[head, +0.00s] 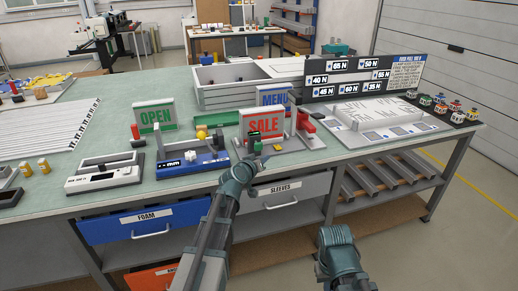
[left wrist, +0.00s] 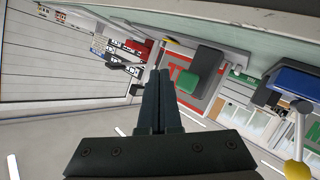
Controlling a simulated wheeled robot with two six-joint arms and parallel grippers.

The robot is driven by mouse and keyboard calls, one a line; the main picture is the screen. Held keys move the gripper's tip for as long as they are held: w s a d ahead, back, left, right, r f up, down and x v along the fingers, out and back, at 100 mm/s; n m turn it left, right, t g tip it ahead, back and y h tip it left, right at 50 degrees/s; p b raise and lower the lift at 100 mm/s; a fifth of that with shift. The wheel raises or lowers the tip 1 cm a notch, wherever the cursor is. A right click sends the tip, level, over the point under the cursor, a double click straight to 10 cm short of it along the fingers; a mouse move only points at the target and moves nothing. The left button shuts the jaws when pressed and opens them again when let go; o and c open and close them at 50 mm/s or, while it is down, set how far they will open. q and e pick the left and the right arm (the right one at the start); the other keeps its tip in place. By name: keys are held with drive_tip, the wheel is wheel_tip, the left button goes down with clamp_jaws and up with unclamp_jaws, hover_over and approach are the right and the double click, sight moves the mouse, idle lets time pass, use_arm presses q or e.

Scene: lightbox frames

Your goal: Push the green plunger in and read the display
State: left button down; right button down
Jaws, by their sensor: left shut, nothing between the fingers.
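A small green plunger (head: 256,146) shows beside a dark upright, in front of the red SALE sign (head: 264,122). In the left wrist view the green block (left wrist: 187,83) sits against a dark grey block, close to the right of my fingertips. My left gripper (head: 257,161) is shut and empty, just in front of the plunger; I cannot tell whether they touch. Its closed fingers also show in the left wrist view (left wrist: 158,85). A display on the plunger's own device is not readable. My right gripper is not in view; only part of that arm shows.
A blue device marked mm (head: 193,163) and a grey-white device (head: 103,176) stand to the left. A white slotted block (head: 383,112) and a board of N values (head: 350,77) stand to the right. The OPEN sign (head: 155,116) stands behind the devices.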

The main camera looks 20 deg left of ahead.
sight(257, 146)
use_arm(q)
drive_tip(key=shift+w+a, duration=0.65)
drive_tip(key=shift+w, duration=0.3)
drive_tip(key=shift+w+a, duration=0.6)
drive_tip(key=shift+w, duration=0.35)
drive_tip(key=shift+w+a, duration=0.1)
drive_tip(key=shift+w, duration=0.05)
idle(0.6)
drive_tip(key=shift+w+a, duration=0.15)
drive_tip(key=shift+w, duration=0.05)
drive_tip(key=shift+w+a, duration=0.5)
drive_tip(key=shift+w, duration=0.2)
drive_tip(key=shift+w+a, duration=0.45)
drive_tip(key=shift+w, duration=0.2)
idle(1.9)
idle(0.3)
drive_tip(key=shift+s+d, duration=0.6)
drive_tip(key=shift+s, duration=0.25)
drive_tip(key=shift+s+d, duration=0.6)
drive_tip(key=shift+s, duration=0.25)
drive_tip(key=shift+s+d, duration=0.7)
drive_tip(key=shift+s, duration=0.35)
drive_tip(key=shift+s+d, duration=0.7)
drive_tip(key=shift+s, duration=0.35)
